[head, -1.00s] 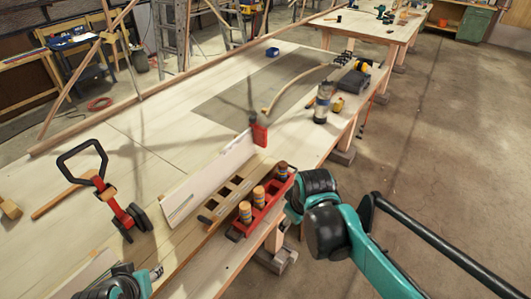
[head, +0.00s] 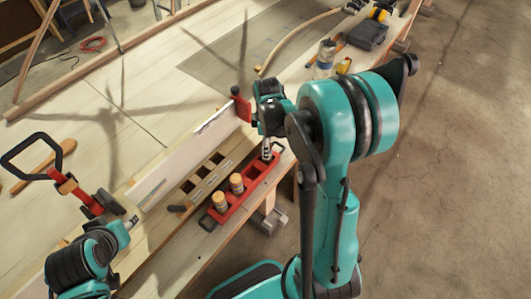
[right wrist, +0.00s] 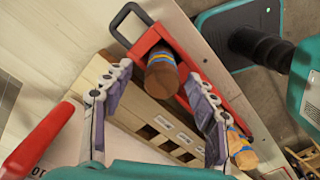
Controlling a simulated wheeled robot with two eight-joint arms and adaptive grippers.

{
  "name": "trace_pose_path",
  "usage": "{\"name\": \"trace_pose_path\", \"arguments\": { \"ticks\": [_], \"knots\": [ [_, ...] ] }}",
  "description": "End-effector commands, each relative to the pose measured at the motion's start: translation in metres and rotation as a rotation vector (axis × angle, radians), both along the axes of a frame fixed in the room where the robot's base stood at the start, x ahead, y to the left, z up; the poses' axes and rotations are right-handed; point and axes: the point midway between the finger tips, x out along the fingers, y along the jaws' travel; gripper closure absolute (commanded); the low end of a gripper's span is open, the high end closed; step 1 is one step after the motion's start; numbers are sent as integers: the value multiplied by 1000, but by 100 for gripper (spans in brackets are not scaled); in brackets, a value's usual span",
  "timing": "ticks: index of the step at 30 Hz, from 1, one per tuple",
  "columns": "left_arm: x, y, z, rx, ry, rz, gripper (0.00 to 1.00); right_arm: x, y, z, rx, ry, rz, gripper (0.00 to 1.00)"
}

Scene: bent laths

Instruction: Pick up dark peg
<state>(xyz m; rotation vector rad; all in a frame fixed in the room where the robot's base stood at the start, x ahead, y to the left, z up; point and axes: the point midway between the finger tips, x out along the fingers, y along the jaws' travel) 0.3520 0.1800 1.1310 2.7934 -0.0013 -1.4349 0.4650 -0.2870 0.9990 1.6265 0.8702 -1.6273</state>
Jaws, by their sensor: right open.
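The dark peg (right wrist: 163,74) is brown with blue and yellow bands and stands at the handle end of the red tray (right wrist: 217,88). In the head view my right gripper (head: 267,153) hides it, over the far end of the tray (head: 251,181). In the right wrist view my right gripper (right wrist: 158,76) is open, with a finger on either side of the peg; contact cannot be told. Two lighter pegs (head: 237,183) (head: 220,201) stand nearer in the tray. My left gripper (head: 132,222) is at lower left, its jaws unclear.
A wooden strip with square holes (head: 216,158) lies beside the tray, along a long white board (head: 180,155). A red clamp (head: 241,104) stands at the board's far end. A black-handled red tool (head: 68,187) is at left. The table's right edge is close to the tray.

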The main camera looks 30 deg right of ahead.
Motion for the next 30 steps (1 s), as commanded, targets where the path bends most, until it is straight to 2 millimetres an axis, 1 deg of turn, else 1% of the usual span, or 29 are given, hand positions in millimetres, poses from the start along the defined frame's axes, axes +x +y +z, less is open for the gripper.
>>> {"name": "trace_pose_path", "arguments": {
  "ticks": [1,3,7,10,16,17,18,20,21,22,23,30],
  "knots": [
    [0,0,-4,0,0,0,60,-1,1,-10,0,0,0,42],
    [0,0,-8,0,0,0,60,-3,3,-22,-1,-1,0,42],
    [0,0,-12,0,0,0,60,-3,3,-38,-1,-1,-1,42],
    [0,0,-13,0,0,0,60,-3,3,-43,-1,-1,-1,42],
    [0,0,-12,0,0,0,60,-3,3,-43,-1,-1,-1,42],
    [0,0,-12,0,0,0,60,-3,3,-43,-1,-1,-1,47],
    [0,0,-12,0,0,0,60,-3,3,-43,-1,-1,-1,58],
    [0,0,-12,0,0,0,60,-3,3,-43,-1,-1,-1,74],
    [0,0,-12,0,0,0,60,-3,3,-43,-1,-1,-1,84],
    [0,0,-12,0,0,0,60,-3,3,-43,-1,-1,-1,92],
    [0,0,-12,0,0,0,60,-3,3,-43,-1,-1,-1,98],
    [0,0,-12,0,0,0,60,-3,3,-43,-1,-1,-1,98]
  ]
}}
